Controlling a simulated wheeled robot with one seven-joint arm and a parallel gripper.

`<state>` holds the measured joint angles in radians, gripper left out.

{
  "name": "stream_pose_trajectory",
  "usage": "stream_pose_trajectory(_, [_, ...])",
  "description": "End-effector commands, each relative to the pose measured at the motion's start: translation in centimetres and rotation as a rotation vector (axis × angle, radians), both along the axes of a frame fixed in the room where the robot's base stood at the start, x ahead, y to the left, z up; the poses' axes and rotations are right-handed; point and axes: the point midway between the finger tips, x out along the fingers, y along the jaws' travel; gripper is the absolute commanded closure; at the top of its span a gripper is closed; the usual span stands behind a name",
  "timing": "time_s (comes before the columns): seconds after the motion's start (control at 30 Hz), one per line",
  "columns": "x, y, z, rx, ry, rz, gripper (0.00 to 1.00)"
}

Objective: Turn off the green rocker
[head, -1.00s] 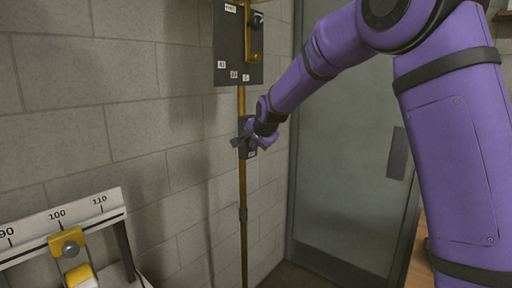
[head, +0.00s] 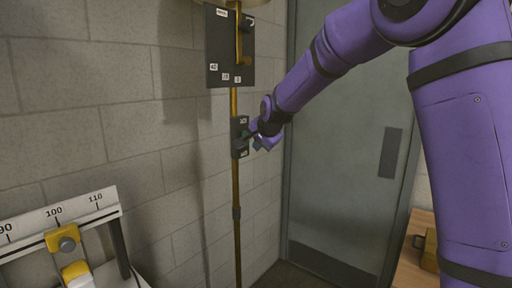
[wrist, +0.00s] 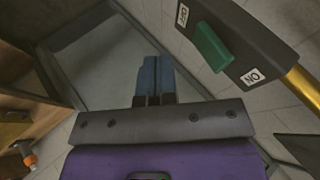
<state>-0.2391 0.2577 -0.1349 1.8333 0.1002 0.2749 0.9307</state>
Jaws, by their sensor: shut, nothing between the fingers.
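The green rocker (wrist: 212,46) sits on a dark switch box (wrist: 238,38) in the wrist view, between an OFF label (wrist: 183,16) and an ON label (wrist: 252,76). I cannot tell which end is pressed in. In the head view the box (head: 238,150) is on a brass pole, and my gripper mostly hides the rocker. My gripper (wrist: 154,62) is shut and empty, its blue fingers together, left of the box in the wrist view. In the head view my gripper (head: 262,143) is just right of the box; contact is unclear.
The brass pole (head: 237,190) runs down the block wall. Above is a dark panel (head: 221,50) with a brass lever and labels. A grey door (head: 335,180) stands behind my arm. A numbered scale (head: 75,212) is lower left, a wooden surface (head: 400,270) lower right.

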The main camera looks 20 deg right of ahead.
Motion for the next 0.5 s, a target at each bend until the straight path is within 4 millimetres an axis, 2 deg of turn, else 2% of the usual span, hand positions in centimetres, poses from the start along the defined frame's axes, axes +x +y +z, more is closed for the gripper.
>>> stream_pose_trajectory(0.3, [-4.0, -0.8, 3.1, 0.002, -0.002, -0.001, 1.00])
stream_pose_trajectory(0.5, [-5.5, -1.1, 4.1, 0.001, -0.001, -0.001, 1.00])
